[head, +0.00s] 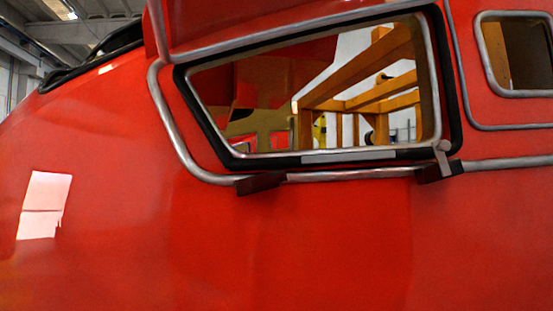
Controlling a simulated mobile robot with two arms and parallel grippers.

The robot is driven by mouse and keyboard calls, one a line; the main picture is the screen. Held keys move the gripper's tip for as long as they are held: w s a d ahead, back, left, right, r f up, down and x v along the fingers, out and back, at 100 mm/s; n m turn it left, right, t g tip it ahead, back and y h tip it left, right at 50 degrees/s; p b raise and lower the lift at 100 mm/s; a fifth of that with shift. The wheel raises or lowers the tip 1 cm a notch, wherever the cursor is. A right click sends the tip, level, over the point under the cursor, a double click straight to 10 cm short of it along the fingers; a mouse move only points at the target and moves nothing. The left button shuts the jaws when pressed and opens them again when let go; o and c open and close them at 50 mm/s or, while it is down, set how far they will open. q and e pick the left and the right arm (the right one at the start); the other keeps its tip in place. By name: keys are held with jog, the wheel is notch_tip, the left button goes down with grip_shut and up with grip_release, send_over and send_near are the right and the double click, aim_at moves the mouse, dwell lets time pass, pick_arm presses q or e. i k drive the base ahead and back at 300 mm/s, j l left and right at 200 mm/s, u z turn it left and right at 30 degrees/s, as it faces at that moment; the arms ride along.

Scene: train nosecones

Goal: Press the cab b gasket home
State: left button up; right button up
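A black gasket (453,90) runs as a frame around the slanted cab window (432,85) in the red nosecone (320,240). A silver inner trim lines the opening inside it. A pale grey strip (350,156) lies along the gasket's lower edge. Two dark brackets, one lower left (260,184) and one lower right (438,171), sit just under the window. A small grey upright piece (442,155) stands at the lower right corner. I cannot tell from this view how deep the gasket sits. Neither of my grippers shows.
A silver rail (175,128) curves around the window's left and bottom sides. A smaller framed window (515,94) is at the upper right. Orange beams (390,92) show through the opening. The red surface below the window is clear.

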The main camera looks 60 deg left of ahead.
aim_at(382, 154)
jog(key=u, duration=1.45)
